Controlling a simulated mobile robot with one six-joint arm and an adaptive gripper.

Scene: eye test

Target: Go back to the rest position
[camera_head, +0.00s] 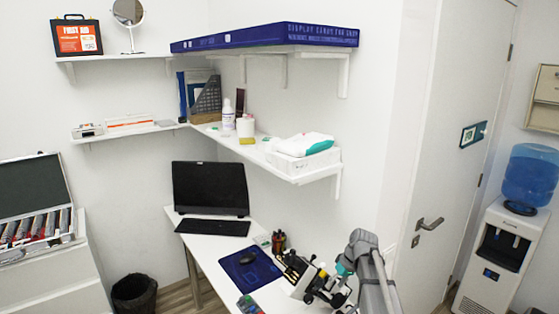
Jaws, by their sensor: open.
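My grey arm with teal joint caps rises at the bottom right, in front of the desk. My gripper (318,292) is the dark part at its end, low over the right end of the desk. It is open, and I see nothing held in it. It overlaps a black and white item (293,268) in the picture; I cannot tell whether they touch.
The white desk (205,246) holds a monitor (210,188), keyboard (213,228), mouse mat (240,276) and pen holder (279,243). A white shelf (318,172) with a tissue box hangs above. A black bin (135,293) stands left; a door (440,170) and water cooler (500,255) stand right.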

